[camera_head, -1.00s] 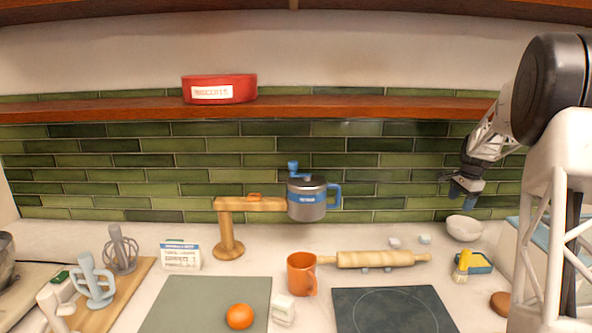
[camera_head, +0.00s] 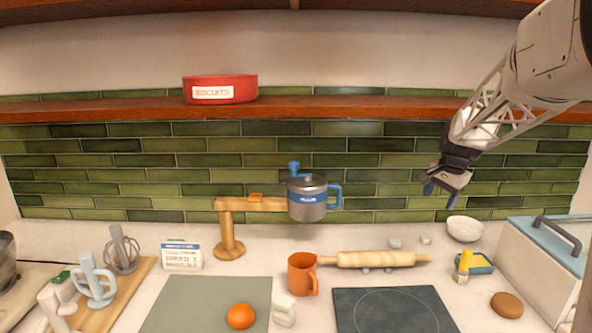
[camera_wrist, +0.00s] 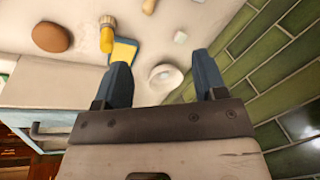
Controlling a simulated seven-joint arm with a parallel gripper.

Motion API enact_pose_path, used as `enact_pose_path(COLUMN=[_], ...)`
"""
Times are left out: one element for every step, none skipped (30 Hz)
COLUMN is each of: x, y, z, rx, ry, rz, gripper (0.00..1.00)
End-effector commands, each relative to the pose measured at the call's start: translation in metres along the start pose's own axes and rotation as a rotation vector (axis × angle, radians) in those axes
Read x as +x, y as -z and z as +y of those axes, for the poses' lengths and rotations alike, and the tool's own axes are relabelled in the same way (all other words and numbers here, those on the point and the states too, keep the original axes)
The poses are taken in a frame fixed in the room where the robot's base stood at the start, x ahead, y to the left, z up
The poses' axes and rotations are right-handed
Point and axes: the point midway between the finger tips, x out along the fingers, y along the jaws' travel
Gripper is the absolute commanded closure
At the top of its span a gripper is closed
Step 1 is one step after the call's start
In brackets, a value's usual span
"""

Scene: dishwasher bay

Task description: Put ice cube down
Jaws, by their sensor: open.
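Two small pale cubes that look like ice cubes, a left one (camera_head: 395,243) and a right one (camera_head: 425,240), lie on the counter behind the rolling pin. One pale cube (camera_wrist: 180,37) also shows in the wrist view, beyond the fingertips. My gripper (camera_head: 441,196) hangs in front of the green tiles, above the counter at the right. Its two blue fingers (camera_wrist: 161,68) are spread wide with nothing between them. A white bowl (camera_head: 465,228) stands on the counter below and right of the gripper; in the wrist view it (camera_wrist: 165,80) appears between the fingers.
A blue-lidded white box (camera_head: 548,240) stands at the right. An orange mug (camera_head: 302,274) is further left. A wooden shelf (camera_head: 330,107) runs above.

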Motion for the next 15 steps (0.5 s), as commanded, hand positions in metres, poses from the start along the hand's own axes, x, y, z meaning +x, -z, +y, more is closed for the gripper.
enact_pose_path(x=[-0.006, -0.009, -0.013, -0.015, -0.018, -0.021, -0.024, -0.026, -0.029, -0.031, -0.033, -0.036, -0.037, -0.039, -0.042], y=[-0.015, -0.023, -0.034, -0.042, -0.050, -0.060, -0.068, -0.076, -0.087, -0.094, -0.102, -0.112, -0.120, -0.128, -0.138], z=[0.002, 0.003, 0.005, 0.006, 0.008, 0.011, 0.012, 0.014, 0.017, 0.019, 0.021, 0.024, 0.027, 0.029, 0.033], rx=[-0.026, -0.041, -0.060, -0.076, -0.091, -0.110, -0.125, -0.141, -0.161, -0.175, -0.190, -0.210, -0.224, -0.240, -0.260], ry=[0.000, -0.001, -0.002, -0.003, -0.004, -0.006, -0.006, -0.008, -0.009, -0.010, -0.011, -0.011, -0.012, -0.013, -0.014], rz=[0.002, 0.003, 0.003, 0.004, 0.005, 0.006, 0.007, 0.007, 0.009, 0.010, 0.010, 0.011, 0.011, 0.012, 0.013], gripper=[0.35, 0.35, 0.35, 0.35, 0.35, 0.35, 0.35, 0.35, 0.35, 0.35, 0.35, 0.35, 0.35, 0.35, 0.35])
